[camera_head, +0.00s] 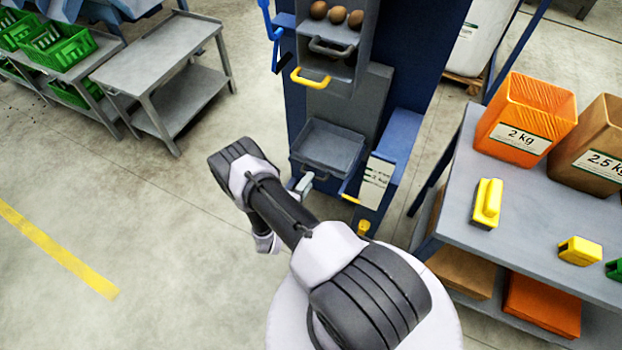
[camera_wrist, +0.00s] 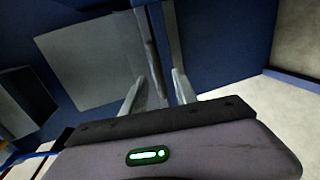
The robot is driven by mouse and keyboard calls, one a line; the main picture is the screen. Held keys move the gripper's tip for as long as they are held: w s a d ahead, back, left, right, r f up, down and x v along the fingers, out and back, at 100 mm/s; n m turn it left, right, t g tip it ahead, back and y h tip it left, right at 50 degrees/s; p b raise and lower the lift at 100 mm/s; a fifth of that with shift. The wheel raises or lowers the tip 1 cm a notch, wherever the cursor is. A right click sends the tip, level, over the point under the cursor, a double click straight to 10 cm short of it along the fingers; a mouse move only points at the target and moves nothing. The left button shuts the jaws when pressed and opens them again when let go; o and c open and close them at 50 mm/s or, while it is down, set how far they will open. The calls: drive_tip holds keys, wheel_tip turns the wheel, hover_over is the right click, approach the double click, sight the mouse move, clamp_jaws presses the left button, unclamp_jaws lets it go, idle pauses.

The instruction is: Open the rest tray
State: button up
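The blue grader (camera_head: 375,60) stands in front of me. A grey tray (camera_head: 328,146) sits low on it, with a grey handle (camera_head: 318,174) on its front; I take it as the rest tray, though no label confirms this. It looks empty. My gripper (camera_head: 303,187) is at the front left of this tray, close to the handle. In the wrist view, the two fingers of my gripper (camera_wrist: 160,76) are apart, with a dark bar (camera_wrist: 151,52) running between them. I cannot tell whether they touch it.
Higher on the grader are a compartment with potatoes (camera_head: 337,14) and a yellow handle (camera_head: 311,79). At right, a table (camera_head: 540,222) holds an orange 2 kg bin (camera_head: 524,115), a brown 2.5 kg bin (camera_head: 592,150) and yellow blocks (camera_head: 487,203).

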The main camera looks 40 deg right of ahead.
drive_tip(key=shift+b+x, duration=0.35)
drive_tip(key=shift+x, duration=1.6)
clamp_jaws()
